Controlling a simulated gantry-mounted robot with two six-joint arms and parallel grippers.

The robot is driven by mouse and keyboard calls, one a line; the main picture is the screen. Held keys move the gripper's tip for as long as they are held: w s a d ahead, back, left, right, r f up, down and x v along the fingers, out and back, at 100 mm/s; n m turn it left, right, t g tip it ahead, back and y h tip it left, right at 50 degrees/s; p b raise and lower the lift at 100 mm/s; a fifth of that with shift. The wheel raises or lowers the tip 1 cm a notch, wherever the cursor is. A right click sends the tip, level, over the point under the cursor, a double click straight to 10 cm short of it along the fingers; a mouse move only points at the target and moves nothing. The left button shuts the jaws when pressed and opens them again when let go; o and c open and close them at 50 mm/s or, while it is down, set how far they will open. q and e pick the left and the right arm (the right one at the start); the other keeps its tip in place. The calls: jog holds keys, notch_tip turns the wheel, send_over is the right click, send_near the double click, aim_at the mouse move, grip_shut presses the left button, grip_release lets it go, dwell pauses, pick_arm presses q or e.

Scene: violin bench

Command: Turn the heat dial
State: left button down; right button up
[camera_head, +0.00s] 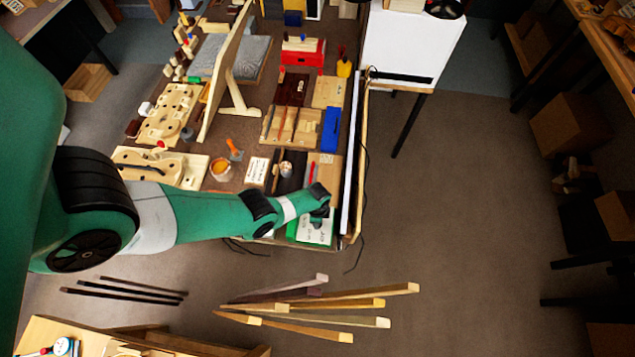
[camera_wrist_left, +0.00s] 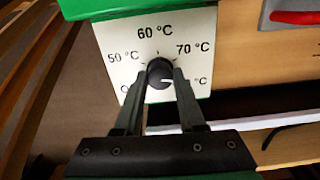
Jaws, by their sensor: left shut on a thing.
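The heat dial (camera_wrist_left: 160,70) is a small round black knob on a white panel (camera_wrist_left: 121,72) of a green box (camera_wrist_left: 110,8) in the left wrist view. The panel reads 50 °C at left, 60 °C at top and 70 °C at right; the lower left and lower right labels are partly hidden by my fingers. A white mark on the knob points down and right. My left gripper (camera_wrist_left: 159,78) is shut on the knob, one finger on each side. In the head view my left gripper (camera_head: 322,213) is over the white panel (camera_head: 316,234) at the bench's near right corner.
A small board with a red tool (camera_head: 312,172) lies just behind the panel. A glue pot (camera_head: 221,167) and violin parts (camera_head: 168,112) fill the bench to the left. A pale rail (camera_head: 354,150) runs along the right edge. Wood strips (camera_head: 330,305) lie on the floor in front.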

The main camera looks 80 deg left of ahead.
pick_arm(q)
jog(key=shift+m, duration=1.6)
jog(key=c, duration=0.5)
grip_release()
notch_tip(320, 180, up, 12)
jog(key=p, duration=1.1)
jog(key=shift+f+p, duration=0.15)
jog(key=shift+p, duration=0.2)
